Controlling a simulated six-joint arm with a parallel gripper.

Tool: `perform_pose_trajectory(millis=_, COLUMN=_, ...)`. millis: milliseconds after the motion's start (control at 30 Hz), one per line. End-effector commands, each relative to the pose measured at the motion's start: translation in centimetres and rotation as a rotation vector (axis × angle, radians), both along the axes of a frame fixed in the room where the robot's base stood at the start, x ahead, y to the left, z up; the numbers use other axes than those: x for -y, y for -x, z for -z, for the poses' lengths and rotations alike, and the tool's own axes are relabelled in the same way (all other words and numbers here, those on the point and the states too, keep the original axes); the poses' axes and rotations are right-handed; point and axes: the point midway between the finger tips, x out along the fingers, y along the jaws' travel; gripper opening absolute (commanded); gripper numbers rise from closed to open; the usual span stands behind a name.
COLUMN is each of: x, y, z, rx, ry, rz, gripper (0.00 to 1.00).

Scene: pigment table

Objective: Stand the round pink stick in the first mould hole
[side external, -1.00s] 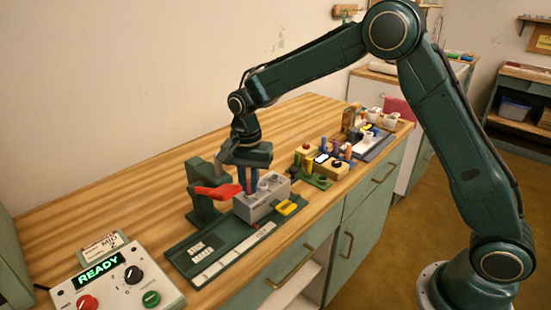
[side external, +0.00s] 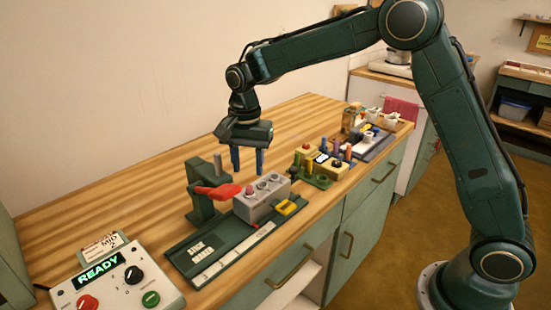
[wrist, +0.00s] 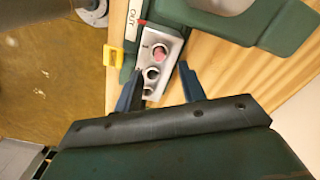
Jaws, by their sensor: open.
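The grey mould block (side external: 262,208) stands on the green base, with a row of three holes in its top. The pink stick (side external: 250,190) is in the end hole by the red lever, its top showing just above the block; it looks upright. The wrist view shows its pink end (wrist: 159,53) inside that hole, while the other two holes look empty. My gripper (side external: 248,172) is open and empty above the block, its two blue fingers pointing down and clear of the stick. The stick's lower part is hidden in the block.
The red lever (side external: 217,192) on its green press stand (side external: 203,200) is close to the block's left. A yellow piece (side external: 287,208) sits at the front right. A holder with several coloured sticks (side external: 322,170) stands behind. A control box (side external: 115,280) reads READY.

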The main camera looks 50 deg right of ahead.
Motion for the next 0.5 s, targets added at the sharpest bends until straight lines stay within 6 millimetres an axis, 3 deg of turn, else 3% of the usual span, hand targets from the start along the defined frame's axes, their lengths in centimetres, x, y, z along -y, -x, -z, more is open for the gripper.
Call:
perform_pose_trajectory(millis=300, x=0.0, y=0.0, z=-5.5, rx=0.003, ry=-0.001, rz=0.000, gripper=0.40)
perform_pose_trajectory(millis=500, x=0.0, y=0.0, z=-7.7, rx=0.001, ry=0.000, rz=0.000, gripper=0.40)
